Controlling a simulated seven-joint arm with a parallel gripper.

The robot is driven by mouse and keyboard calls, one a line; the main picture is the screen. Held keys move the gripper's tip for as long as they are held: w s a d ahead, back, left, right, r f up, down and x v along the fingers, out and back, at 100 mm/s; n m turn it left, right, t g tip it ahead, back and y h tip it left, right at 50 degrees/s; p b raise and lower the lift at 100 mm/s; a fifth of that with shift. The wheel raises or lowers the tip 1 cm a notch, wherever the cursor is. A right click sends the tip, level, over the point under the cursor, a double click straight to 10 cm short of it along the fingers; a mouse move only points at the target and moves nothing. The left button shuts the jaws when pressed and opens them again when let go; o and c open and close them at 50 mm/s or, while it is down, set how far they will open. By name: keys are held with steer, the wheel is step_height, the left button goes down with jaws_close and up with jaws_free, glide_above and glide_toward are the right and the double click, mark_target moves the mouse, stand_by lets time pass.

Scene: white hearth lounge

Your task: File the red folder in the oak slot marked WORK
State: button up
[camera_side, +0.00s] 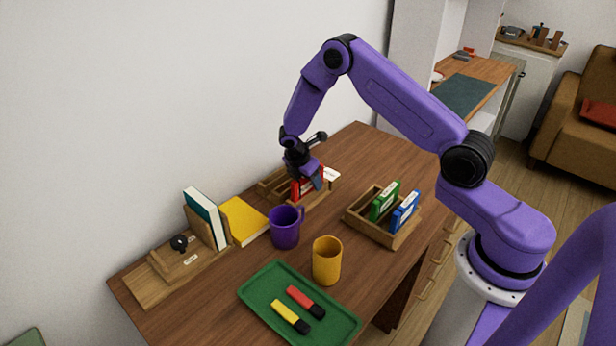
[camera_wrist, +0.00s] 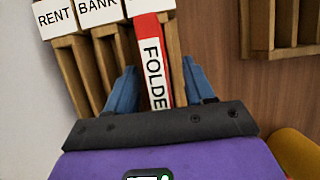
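The red folder (camera_wrist: 151,62) stands upright in the wrist view, its white label reading "FOLDE" before my gripper hides the rest. Its far end reaches the oak rack (camera_wrist: 110,52), in the compartment right of BANK. The label above that compartment is mostly hidden, so I cannot read WORK. My gripper (camera_wrist: 160,66) has its blue fingers spread on either side of the folder, with a visible gap on the right side. In the side view the folder (camera_side: 298,190) shows red under my gripper (camera_side: 312,178) at the rack (camera_side: 272,184) by the wall.
A purple mug (camera_side: 285,228) stands close in front of the rack, and an orange cup (camera_side: 327,262) nearer. A wooden box (camera_side: 372,228) holds a green and a blue item. A green tray (camera_side: 262,284) carries two markers. Books (camera_side: 207,217) stand at left.

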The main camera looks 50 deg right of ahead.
steer(key=v, duration=1.8)
steer(key=s+a+r+m, duration=0.1)
steer(key=s+a+r, duration=0.2)
steer(key=s+a, duration=0.2)
steer(key=s+a+r+m+y, duration=0.1)
steer(key=s+r+m+y, duration=0.1)
steer(key=s, duration=1.4)
steer(key=s+a+r+m+y, duration=0.1)
steer(key=s+r+m+y, duration=0.1)
steer(key=s, duration=1.3)
steer(key=shift+s+r+y, duration=0.35)
steer(key=shift+s+y, duration=0.05)
steer(key=shift+o, duration=0.3)
steer(key=shift+a, duration=0.1)
